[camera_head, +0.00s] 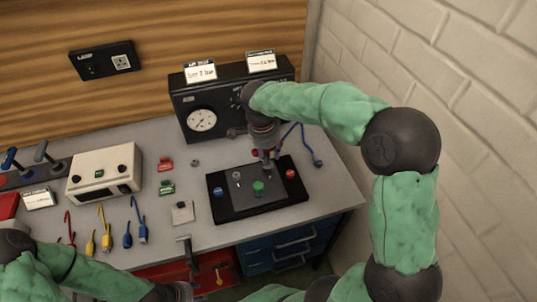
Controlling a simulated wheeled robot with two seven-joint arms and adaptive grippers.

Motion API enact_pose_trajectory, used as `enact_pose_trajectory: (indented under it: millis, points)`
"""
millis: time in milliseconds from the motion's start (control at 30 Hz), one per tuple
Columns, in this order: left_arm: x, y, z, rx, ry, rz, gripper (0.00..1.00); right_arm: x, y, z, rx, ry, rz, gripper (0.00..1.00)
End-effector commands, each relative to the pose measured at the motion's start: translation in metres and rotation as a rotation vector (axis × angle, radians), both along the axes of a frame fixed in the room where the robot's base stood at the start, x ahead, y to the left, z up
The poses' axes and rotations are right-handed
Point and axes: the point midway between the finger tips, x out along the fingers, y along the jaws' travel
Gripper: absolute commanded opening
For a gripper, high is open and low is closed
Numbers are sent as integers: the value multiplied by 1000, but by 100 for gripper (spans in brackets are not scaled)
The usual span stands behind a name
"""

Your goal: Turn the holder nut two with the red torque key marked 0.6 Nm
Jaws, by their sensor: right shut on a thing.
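The holder is a black block with a grey top plate (247,196) on the bench. It has a blue knob (218,192), a green part (258,187) and a red knob (290,174) on it, plus a small pale nut (236,175). Which nut is number two cannot be read. My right gripper (267,158) points down above the far side of the holder, shut on the red torque key (275,154). The key is mostly hidden and its marking is unreadable. My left gripper (188,290) is low at the bottom edge, partly cut off; its jaws are unclear.
A black panel with a gauge (202,120) stands behind the holder. A rack with blue and grey T-handled keys (42,152) and a cream instrument (104,172) are at left. Coloured cables (105,228) lie at the front left. Blue drawers (292,245) are below.

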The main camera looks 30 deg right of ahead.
Motion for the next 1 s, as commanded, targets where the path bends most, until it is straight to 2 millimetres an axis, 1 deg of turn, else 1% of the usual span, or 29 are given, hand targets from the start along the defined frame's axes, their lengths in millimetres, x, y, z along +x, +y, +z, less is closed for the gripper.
enact_pose_trajectory:
  millis: [33, 167, 267, 1000]
  points:
    - [0, 0, 0, 0, 0, 0, 40, 4, -5, 5, -8, -19, 7, 0]
    - [0, 0, 1, 0, 0, 0, 40, 4, -5, 6, -8, -18, 55, 0]
    - [0, 0, 2, 0, 0, 0, 40, 4, -5, 7, -8, -18, 56, 0]
    - [0, 0, 24, 0, 0, 0, 40, 1, -2, 35, -5, -6, 59, 0]
